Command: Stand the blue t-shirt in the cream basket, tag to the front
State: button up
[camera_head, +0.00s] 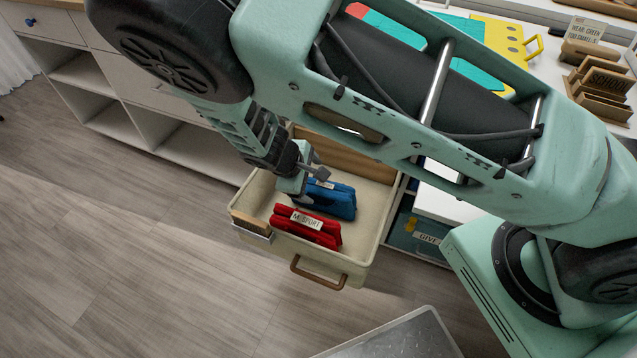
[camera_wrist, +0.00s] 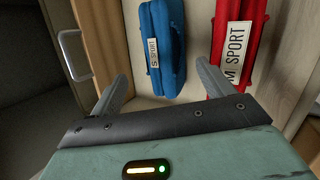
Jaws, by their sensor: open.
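The cream basket (camera_head: 345,266) is pulled out from the shelving, with a wooden handle at its front. The blue t-shirt (camera_head: 338,202) stands folded in it, behind the red one. Contact cannot be told. My arm hides part of the basket's back.
A red folded t-shirt (camera_head: 322,238) with tag "M SPORT" stands in front of the blue one. A small label holder (camera_head: 250,225) is on the basket's left side. Open cubbies (camera_head: 130,120) are at left. A blue bin (camera_head: 412,235) marked "GIVE" is at right.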

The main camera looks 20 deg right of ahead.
jog(key=s+a+r+m+g+y, duration=0.1)
jog(key=s+a+r+y, duration=0.15)
jog(key=s+r, duration=0.5)
jog(key=s+a+r+m+g+y, duration=0.25)
jog(key=s+r, duration=0.25)
jog(key=r, duration=0.5)
jog(key=s+d+r+t+y, duration=0.1)
jog(key=s+d+r, duration=0.1)
jog(key=s+r, duration=0.7)
jog(key=shift+s+d+r+n+t, duration=0.2)
jog(key=shift+s+d+n+t, duration=0.15)
jog(key=shift+s, duration=0.3)
jog(key=shift+r, duration=0.1)
notch_tip(320, 180, up, 10)
jog(key=p, duration=1)
